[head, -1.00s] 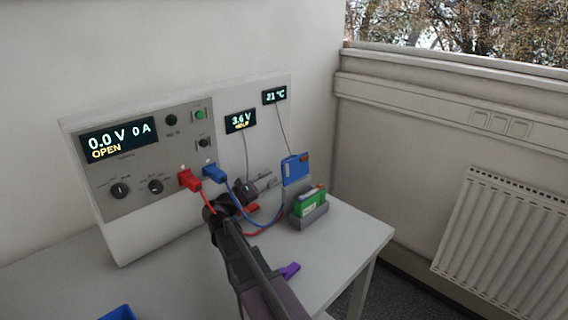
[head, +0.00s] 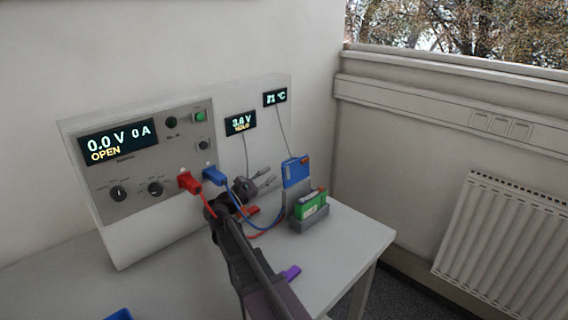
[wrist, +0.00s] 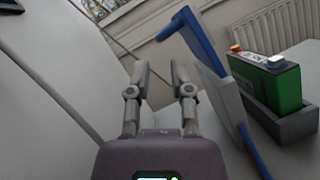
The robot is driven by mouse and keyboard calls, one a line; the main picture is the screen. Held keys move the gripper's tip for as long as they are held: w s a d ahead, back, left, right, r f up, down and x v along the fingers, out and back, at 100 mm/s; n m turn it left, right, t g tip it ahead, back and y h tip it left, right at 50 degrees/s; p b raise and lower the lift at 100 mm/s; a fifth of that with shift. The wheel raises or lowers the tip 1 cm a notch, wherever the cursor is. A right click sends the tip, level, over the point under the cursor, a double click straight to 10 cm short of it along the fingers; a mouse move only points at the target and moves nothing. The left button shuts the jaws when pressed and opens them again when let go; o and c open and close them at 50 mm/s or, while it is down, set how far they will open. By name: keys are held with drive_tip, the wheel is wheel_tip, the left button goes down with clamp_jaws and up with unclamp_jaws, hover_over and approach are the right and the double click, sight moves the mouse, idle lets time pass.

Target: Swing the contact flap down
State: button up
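A green cell (head: 312,205) sits in the holder. My gripper (head: 269,178) is left of the flap with its fingers pointing towards it. In the wrist view, my gripper (wrist: 159,70) is open, with nothing between the fingers. The flap shows edge-on there as a blue strip (wrist: 192,38), right of and beyond the fingertips. The green cell (wrist: 275,85) is farther right.
The cycler (head: 150,150) stands at the left, its display reading 0.0 V, 0 A, OPEN. A red plug (head: 189,182) and a blue plug (head: 214,174) are in its front, with leads looping near the holder.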

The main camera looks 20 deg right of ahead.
sight(286, 162)
drive_tip(key=shift+p+x, duration=1.1)
drive_tip(key=shift+x, duration=2.35)
clamp_jaws()
